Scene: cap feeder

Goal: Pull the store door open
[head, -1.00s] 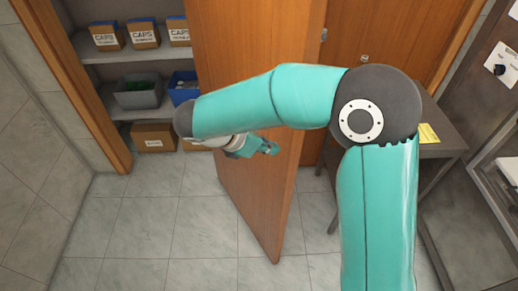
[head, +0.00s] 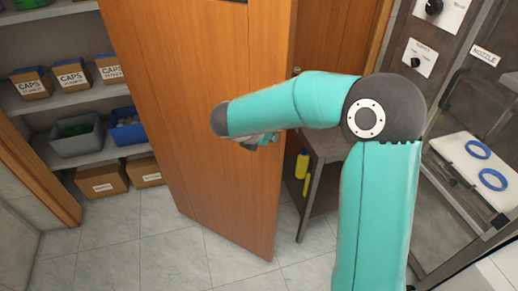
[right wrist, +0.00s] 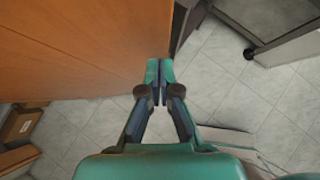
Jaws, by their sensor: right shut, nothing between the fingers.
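The store door (head: 190,110) is a tall wooden panel and stands open, with the shelves of the store showing to its left. My right arm reaches across the front of the door in the head view. My right gripper (head: 262,140) is partly hidden behind its own forearm, in front of the door near its right edge. In the right wrist view the gripper (right wrist: 160,70) has its fingertips together and empty, close to the door's edge (right wrist: 150,30). I cannot tell whether it touches the door. No handle is clearly visible. My left gripper is out of view.
Shelves hold caps boxes (head: 72,75), a grey bin (head: 76,136) and a blue bin (head: 126,125). Cartons (head: 102,178) sit below. A dark table (head: 318,165) stands right of the door, and a cabinet with blue rings (head: 492,180) further right. The tiled floor (head: 140,240) in front is clear.

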